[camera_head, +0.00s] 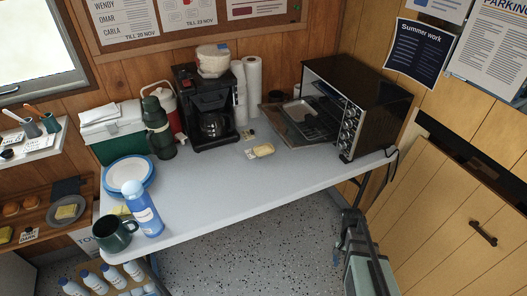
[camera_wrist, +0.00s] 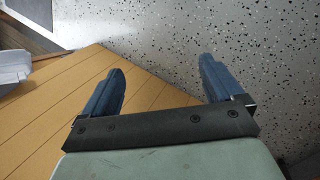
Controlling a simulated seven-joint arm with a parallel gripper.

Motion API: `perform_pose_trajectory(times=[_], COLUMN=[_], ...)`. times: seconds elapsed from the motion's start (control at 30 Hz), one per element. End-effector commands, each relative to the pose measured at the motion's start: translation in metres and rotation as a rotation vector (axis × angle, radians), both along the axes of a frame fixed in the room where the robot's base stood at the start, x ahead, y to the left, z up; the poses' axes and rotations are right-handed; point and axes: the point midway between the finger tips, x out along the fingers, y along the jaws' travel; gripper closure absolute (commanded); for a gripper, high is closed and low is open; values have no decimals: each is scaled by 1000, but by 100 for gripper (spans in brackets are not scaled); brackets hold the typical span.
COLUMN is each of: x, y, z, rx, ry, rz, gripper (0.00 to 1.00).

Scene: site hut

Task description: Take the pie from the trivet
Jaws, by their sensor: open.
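A small pale yellow-brown item (camera_head: 67,211), perhaps the pie, lies on a dark grey flat piece (camera_head: 57,222) that may be the trivet. They are on the brown shelf at the far left in the head view, too small to identify surely. My gripper (camera_head: 354,221) is low at the right, in front of the table, far from that shelf. In the wrist view, my gripper (camera_wrist: 160,66) has its two blue fingers wide apart with nothing between them. Neither the pie nor the trivet shows in the wrist view.
A white table (camera_head: 215,190) stands between, holding a mug (camera_head: 117,234), blue bottle (camera_head: 142,210), plates (camera_head: 128,161), flask (camera_head: 158,130), coffee maker (camera_head: 208,125) and open toaster oven (camera_head: 372,105). Another yellow item (camera_head: 263,151) lies mid-table. The table's front middle is clear.

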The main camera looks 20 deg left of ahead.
Motion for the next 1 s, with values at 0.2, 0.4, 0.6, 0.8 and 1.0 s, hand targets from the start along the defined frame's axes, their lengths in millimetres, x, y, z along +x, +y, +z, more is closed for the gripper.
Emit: perform_pose_trajectory(times=[0.2, 0.4, 0.6, 0.8, 1.0], x=[58, 101, 138, 169, 206], y=[25, 49, 75, 110, 178], z=[53, 108, 168, 230, 296], rx=[-64, -117, -161, -186, -151], ry=[-85, -165, -248, -332, -417], rz=[-50, -106, -168, -240, -330], gripper=[6, 6, 6, 6, 6])
